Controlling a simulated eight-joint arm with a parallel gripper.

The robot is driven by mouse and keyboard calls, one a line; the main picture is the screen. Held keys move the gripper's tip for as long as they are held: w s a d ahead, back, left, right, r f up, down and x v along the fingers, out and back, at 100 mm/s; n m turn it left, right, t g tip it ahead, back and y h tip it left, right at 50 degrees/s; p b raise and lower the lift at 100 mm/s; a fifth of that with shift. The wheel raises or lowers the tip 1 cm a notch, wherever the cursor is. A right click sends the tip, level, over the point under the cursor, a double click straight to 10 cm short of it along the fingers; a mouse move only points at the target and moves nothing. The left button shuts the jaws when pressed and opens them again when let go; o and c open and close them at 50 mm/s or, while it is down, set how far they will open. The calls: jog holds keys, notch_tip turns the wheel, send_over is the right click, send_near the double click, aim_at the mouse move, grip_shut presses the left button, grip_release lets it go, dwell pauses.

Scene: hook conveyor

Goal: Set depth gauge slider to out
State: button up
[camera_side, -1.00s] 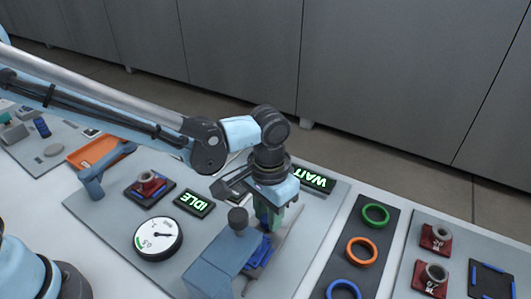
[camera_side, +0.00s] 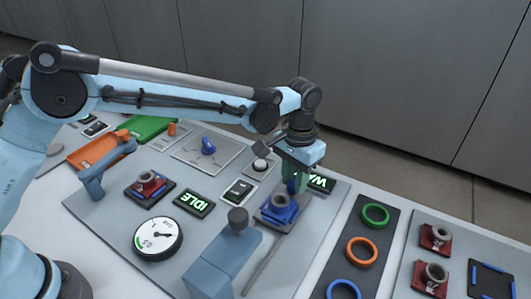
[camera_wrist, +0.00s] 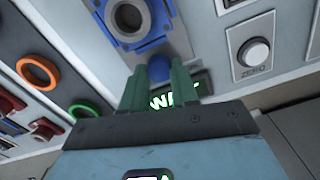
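The depth gauge slider (camera_side: 277,214) is a blue carriage holding a grey ring-shaped part (camera_side: 280,200). It stands out beyond the blue-grey gauge block (camera_side: 222,262), at the far end of its track near the WAIT display. The slider also shows at the top of the wrist view (camera_wrist: 160,47), with its round blue knob (camera_wrist: 158,68) towards me. My gripper (camera_side: 293,184) is down at the knob. Its two green fingers (camera_wrist: 158,78) stand on either side of the knob and appear shut on it; the exact contact is partly hidden.
The WAIT display (camera_side: 320,182) is close behind my fingers. A round dial (camera_side: 158,239) and an IDLE display (camera_side: 194,204) lie left. A white button (camera_side: 260,164) is behind left. Green (camera_side: 376,215) and orange (camera_side: 361,251) rings lie right. The slider track (camera_side: 262,265) is bare in front.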

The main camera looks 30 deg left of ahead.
jog(key=o, duration=0.5)
jog(key=shift+w, duration=0.2)
jog(key=shift+c, duration=0.2)
jog(key=shift+r, duration=0.15)
notch_tip(320, 180, up, 12)
jog(key=shift+a, duration=0.1)
